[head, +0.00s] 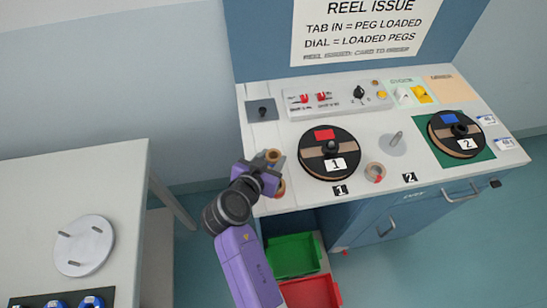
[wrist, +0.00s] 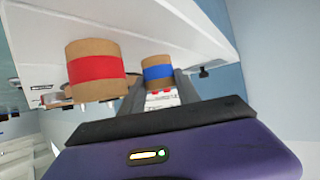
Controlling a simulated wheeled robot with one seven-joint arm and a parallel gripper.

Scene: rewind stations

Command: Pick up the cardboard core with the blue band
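The cardboard core with the blue band (wrist: 157,73) stands upright in the middle of the wrist view. My gripper (wrist: 159,86) is open, with one grey finger on each side of this core; I cannot tell whether they touch it. A larger-looking cardboard core with a red band (wrist: 96,71) is just left of it. In the head view my gripper (head: 272,173) is at the left front of the workbench, beside two tan cores, one behind it (head: 272,155) and one in front (head: 280,188). Their bands are hidden there.
On the workbench (head: 270,206), reel 1 (head: 316,162) is right of my gripper, with another core (head: 374,172) and reel 2 (head: 442,143) beyond. A switch panel (head: 338,98) lies behind. Green (head: 292,256) and red (head: 310,291) bins are below. A side table (head: 40,210) is left.

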